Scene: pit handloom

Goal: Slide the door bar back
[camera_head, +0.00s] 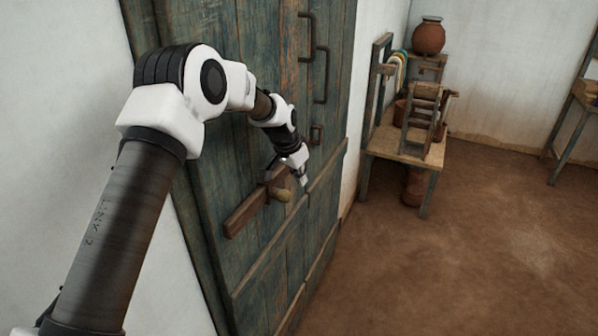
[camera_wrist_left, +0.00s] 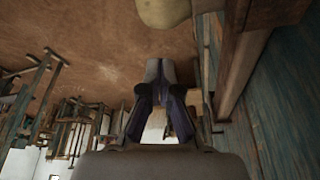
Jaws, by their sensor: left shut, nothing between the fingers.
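The door bar (camera_head: 243,213) is a brown wooden beam lying across the blue-green plank door (camera_head: 262,150). A pale rounded wooden knob (camera_head: 283,195) stands out near the bar's right end. My left gripper (camera_head: 304,182) is shut and empty, in front of the door just right of the knob and apart from it. In the left wrist view its fingertips (camera_wrist_left: 159,70) are together, the knob (camera_wrist_left: 163,10) shows at the top edge, and the bar (camera_wrist_left: 240,62) runs along the right side. My right gripper is not in view.
Two dark metal handles (camera_head: 321,75) stick out of the upper door, with a small fitting (camera_head: 316,134) below. A wooden table (camera_head: 405,152) with wooden frames stands by the wall to the right, near a clay pot (camera_head: 429,36). The brown floor (camera_head: 450,260) in front is clear.

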